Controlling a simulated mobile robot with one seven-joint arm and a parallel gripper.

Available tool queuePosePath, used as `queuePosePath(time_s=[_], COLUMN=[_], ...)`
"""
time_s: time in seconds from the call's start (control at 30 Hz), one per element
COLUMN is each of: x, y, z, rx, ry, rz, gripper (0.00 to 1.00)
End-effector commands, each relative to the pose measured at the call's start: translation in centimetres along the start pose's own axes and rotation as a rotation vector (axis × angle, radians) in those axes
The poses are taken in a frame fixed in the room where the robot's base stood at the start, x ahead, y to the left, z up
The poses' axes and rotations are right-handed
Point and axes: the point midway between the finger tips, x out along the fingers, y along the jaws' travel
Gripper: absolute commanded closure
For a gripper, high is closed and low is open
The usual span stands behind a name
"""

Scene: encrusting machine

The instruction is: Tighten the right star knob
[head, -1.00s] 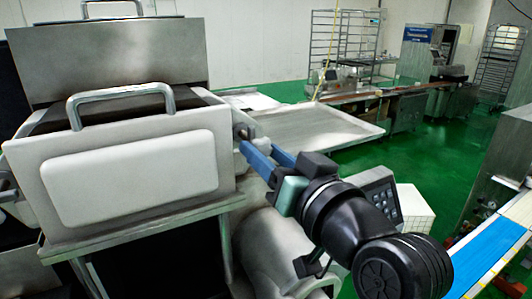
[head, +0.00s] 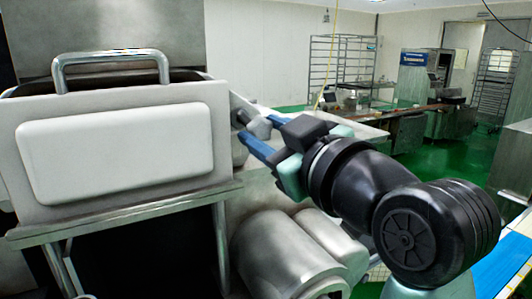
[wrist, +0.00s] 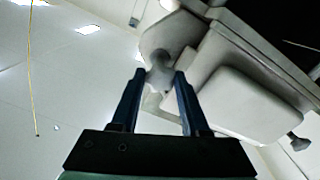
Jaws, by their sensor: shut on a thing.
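The right star knob (head: 258,127) is a small grey knob on the right side of the machine's pale metal hopper (head: 225,170). My gripper (head: 257,132) reaches in from the right with its two blue fingers, one on either side of the knob. In the wrist view, the knob (wrist: 160,74) sits between the fingertips (wrist: 161,80), and the gripper is shut on it. The fingers partly hide the knob in the head view. Another dark knob (wrist: 298,143) shows at the hopper's far side in the wrist view.
The hopper has a raised white front panel (head: 115,155) and a metal handle (head: 112,65). Rounded metal housings (head: 285,260) lie below my arm. A blue conveyor (head: 505,268) is at the lower right. Green floor (head: 440,160) is open behind.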

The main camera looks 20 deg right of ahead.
Motion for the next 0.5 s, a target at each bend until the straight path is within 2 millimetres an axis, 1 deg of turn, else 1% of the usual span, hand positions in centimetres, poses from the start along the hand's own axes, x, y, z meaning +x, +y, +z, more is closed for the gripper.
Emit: queuePosePath(time_s=[0.07,0.5], x=[-0.05,-0.04], y=[-0.12,-0.08], z=[0.35,0.25], rx=[-0.076,-0.478], ry=[0.002,0.001], rz=[0.002,0.002], gripper=[1.0,1.0])
